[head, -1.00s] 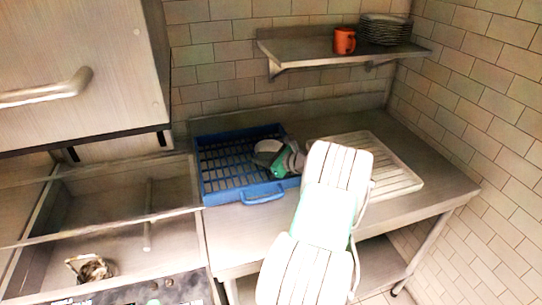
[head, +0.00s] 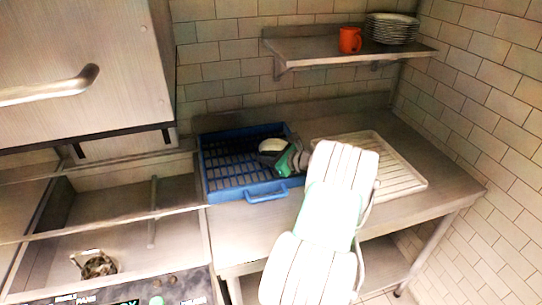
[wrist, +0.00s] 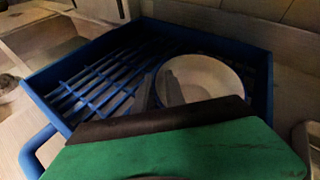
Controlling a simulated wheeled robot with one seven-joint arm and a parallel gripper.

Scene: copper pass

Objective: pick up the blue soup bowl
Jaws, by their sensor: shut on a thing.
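The soup bowl (head: 272,146) is at the right side of the blue rack (head: 264,194). My gripper (head: 286,158) comes in from the right and is shut on the bowl's near rim; in the wrist view dark fingers (wrist: 158,90) lie across that rim. The green gripper body hides the near part of the bowl. I cannot tell whether the bowl touches the rack floor.
A ribbed white drainboard (head: 402,178) lies right of the rack on the steel counter (head: 236,232). A shelf (head: 345,52) above carries an orange mug (head: 350,39) and stacked plates (head: 392,28). A sink basin (head: 130,225) is at left, below a cabinet with a handle (head: 50,86).

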